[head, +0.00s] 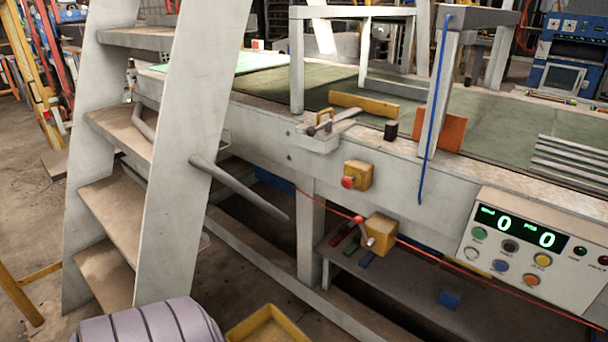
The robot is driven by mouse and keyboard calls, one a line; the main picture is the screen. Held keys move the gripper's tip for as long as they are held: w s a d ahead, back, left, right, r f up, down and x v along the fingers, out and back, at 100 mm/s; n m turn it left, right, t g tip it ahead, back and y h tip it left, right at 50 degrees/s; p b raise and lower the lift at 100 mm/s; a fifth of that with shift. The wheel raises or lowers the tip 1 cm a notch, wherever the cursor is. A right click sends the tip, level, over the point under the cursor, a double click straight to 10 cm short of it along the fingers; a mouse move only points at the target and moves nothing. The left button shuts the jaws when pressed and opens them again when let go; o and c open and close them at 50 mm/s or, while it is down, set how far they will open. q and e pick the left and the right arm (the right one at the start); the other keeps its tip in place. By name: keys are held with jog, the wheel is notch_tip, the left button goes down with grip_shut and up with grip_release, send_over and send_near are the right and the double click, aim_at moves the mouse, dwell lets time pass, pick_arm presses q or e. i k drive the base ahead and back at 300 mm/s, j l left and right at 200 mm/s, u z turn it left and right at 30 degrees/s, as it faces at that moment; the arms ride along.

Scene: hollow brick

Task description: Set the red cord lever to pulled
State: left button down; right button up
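A yellow box (381,231) is mounted low on the front of the grey machine, right of the middle of the head view. A small metal lever with a red ball tip (358,219) sticks out from its left side, tilted up and to the left. A thin red cord (460,262) runs along the machine front past this box and slopes down to the right. Whether the lever is set to pulled cannot be told from this view. Neither of my grippers shows in the head view.
Another yellow box (359,174) with a red button sits above and left. A control panel (536,252) with two green zeros is at the right. Metal steps (118,214) stand at the left. A yellow tray (266,326) lies at the bottom. A blue strip (436,105) hangs above.

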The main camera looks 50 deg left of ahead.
aim_at(358, 219)
jog(key=u, duration=1.3)
